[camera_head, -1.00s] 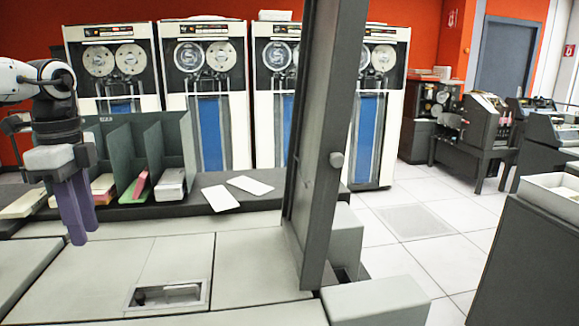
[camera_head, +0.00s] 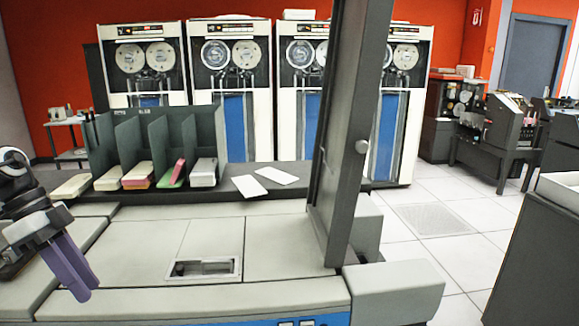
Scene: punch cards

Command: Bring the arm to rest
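My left gripper (camera_head: 82,280) is at the lower left, over the left end of the grey machine top. Its purple fingers point down and to the right, close together. I see nothing held between them, but cannot tell whether a narrow gap is left. My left arm comes in from the left edge. My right gripper is not in view.
A dark green sorting rack (camera_head: 210,130) holds several card stacks, one with a pink top (camera_head: 179,171). Two white cards (camera_head: 249,186) lie on the dark shelf (camera_head: 228,206). A dark upright post (camera_head: 345,130) stands at centre right. The grey machine top (camera_head: 150,240) is clear.

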